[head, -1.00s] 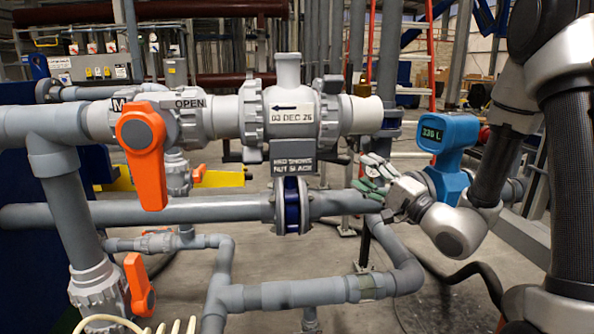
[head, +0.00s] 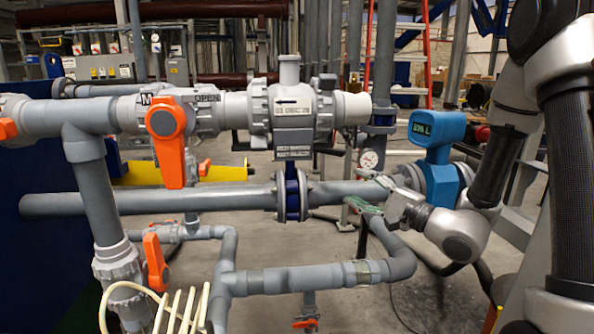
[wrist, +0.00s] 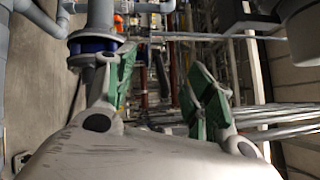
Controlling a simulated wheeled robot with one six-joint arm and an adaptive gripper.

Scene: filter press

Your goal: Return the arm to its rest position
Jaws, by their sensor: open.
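My gripper (head: 372,196) is in front of the pipework at the right of the head view, on the end of my folded arm. Its fingers point left and away toward the horizontal pipe, with the blue flow meter (head: 438,150) just behind and above it. In the wrist view the two green-padded fingers of my gripper (wrist: 162,95) stand apart with nothing between them. It looks close to the pipe, but I cannot tell the exact gap.
A grey pipe (head: 170,202) with a blue flange (head: 292,195) runs left of my gripper. Above it are an orange-handled valve (head: 167,125) and a check valve (head: 290,112). A lower pipe (head: 300,279) and a gauge (head: 369,159) are near. A red ladder (head: 425,50) stands behind.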

